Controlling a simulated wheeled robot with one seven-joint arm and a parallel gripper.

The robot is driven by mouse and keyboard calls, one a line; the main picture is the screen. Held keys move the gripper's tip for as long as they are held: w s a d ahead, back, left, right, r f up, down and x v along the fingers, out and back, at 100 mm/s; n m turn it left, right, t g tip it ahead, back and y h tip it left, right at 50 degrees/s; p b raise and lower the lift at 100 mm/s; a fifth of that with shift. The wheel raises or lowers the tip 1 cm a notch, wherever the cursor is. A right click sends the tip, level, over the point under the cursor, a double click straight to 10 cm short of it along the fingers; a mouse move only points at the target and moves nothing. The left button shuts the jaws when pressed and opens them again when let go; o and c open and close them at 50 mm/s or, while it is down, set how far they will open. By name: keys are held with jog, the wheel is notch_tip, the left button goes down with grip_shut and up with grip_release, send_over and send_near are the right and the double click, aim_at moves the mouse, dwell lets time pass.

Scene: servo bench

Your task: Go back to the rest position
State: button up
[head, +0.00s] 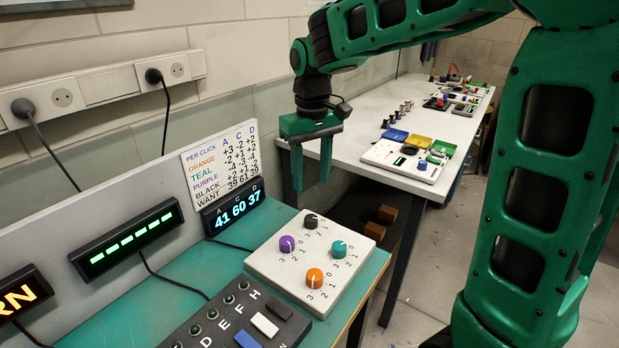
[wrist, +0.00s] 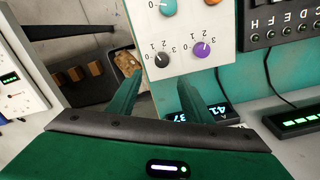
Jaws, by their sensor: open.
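My gripper (head: 311,164) is open and empty, with its two green fingers pointing down. In the head view it hangs above and behind the white knob panel (head: 262,262), near the bench's back right corner. The wrist view also shows the gripper (wrist: 157,88), with the knob panel beyond its fingertips. The panel carries a black knob (head: 311,221), a purple knob (head: 287,244), a teal knob (head: 339,249) and an orange knob (head: 314,278). The fingers look apart from all of them.
A display (head: 232,206) reads 41 60 37 below a printed card (head: 220,160). A lettered button box (head: 240,318) stands at the front. A green-barred display (head: 131,239) is on the left. A second table (head: 440,130) with several panels and trays stands behind. Wooden blocks (head: 375,231) lie low between the tables.

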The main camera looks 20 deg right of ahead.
jog(key=s+d+m, duration=0.4)
jog(key=s+d, duration=0.7)
jog(key=d, duration=0.1)
jog(key=s+d+f+m, duration=0.2)
jog(key=s+d, duration=0.1)
jog(key=s, duration=0.5)
jog(key=s+d+f+m, duration=0.2)
jog(key=s+d+f, duration=0.1)
jog(key=s, duration=0.6)
jog(key=shift+s+f+m, duration=0.15)
jog(key=shift+f+m, duration=0.15)
jog(key=shift+w+f, duration=0.25)
jog(key=shift+w, duration=0.4)
